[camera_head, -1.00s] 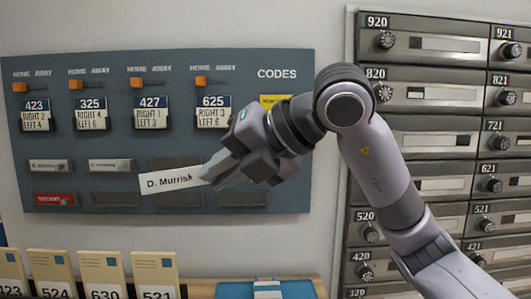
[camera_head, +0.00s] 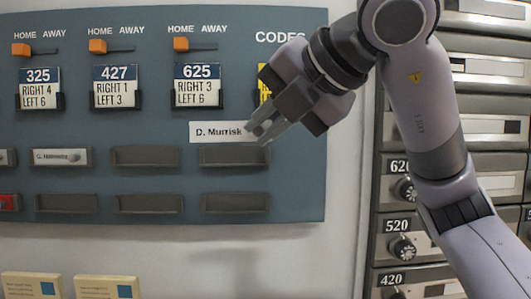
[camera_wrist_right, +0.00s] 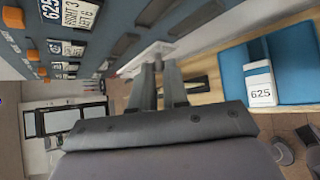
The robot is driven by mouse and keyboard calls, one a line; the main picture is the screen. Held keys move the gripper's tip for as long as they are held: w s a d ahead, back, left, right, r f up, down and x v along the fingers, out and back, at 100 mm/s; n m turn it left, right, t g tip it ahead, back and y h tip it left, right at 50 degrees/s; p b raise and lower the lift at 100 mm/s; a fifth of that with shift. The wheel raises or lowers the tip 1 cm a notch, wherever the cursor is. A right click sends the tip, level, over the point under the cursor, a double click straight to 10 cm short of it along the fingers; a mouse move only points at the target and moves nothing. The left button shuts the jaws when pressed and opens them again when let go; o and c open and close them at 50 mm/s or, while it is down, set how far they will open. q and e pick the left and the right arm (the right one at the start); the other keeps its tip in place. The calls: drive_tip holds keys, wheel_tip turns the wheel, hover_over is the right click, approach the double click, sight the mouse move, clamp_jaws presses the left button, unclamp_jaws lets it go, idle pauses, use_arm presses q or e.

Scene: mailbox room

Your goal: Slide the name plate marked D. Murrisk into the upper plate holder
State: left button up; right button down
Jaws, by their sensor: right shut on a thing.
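The white name plate (camera_head: 217,132) reads "D. Murrisk" in the head view. My right gripper (camera_head: 258,133) is shut on its right end and holds it roughly level in front of the blue-grey board. The plate also shows edge-on in the right wrist view (camera_wrist_right: 146,58), between the fingertips (camera_wrist_right: 158,72). An empty dark upper plate holder (camera_head: 234,158) lies just below the plate, under the 625 card. The gripper fingers are close to its upper right edge. Another empty upper holder (camera_head: 146,157) is to its left. My left gripper is not in view.
Two empty lower holders (camera_head: 236,203) (camera_head: 151,204) sit below. An upper holder further left has a plate, "G. Mannowsky" or similar (camera_head: 62,157). Orange sliders (camera_head: 181,44) and number cards (camera_head: 200,86) are above. Metal mailboxes (camera_head: 398,243) stand at right. Cream cards (camera_head: 108,287) are at lower left.

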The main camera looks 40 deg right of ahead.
sight(265, 125)
drive_tip(key=shift+w+d+f, duration=0.15)
drive_tip(key=shift+w, duration=0.1)
drive_tip(key=shift+w+d, duration=0.3)
drive_tip(key=shift+w, duration=0.15)
drive_tip(key=w+d, duration=0.1)
drive_tip(key=w+p, duration=0.1)
drive_tip(key=shift+w+d, duration=0.35)
drive_tip(key=shift+w, duration=0.05)
drive_tip(key=w+d, duration=0.1)
drive_tip(key=w+p, duration=0.1)
drive_tip(key=w, duration=0.1)
drive_tip(key=shift+d, duration=0.4)
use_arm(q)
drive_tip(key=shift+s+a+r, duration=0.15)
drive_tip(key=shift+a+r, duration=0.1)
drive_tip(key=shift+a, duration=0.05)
use_arm(e)
drive_tip(key=shift+w+d+f, duration=0.3)
drive_tip(key=shift+w+d, duration=0.1)
drive_tip(key=shift+w, duration=0.3)
drive_tip(key=shift+s, duration=0.1)
use_arm(q)
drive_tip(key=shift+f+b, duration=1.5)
drive_tip(key=shift+b, duration=0.1)
use_arm(e)
drive_tip(key=shift+f, duration=1.7)
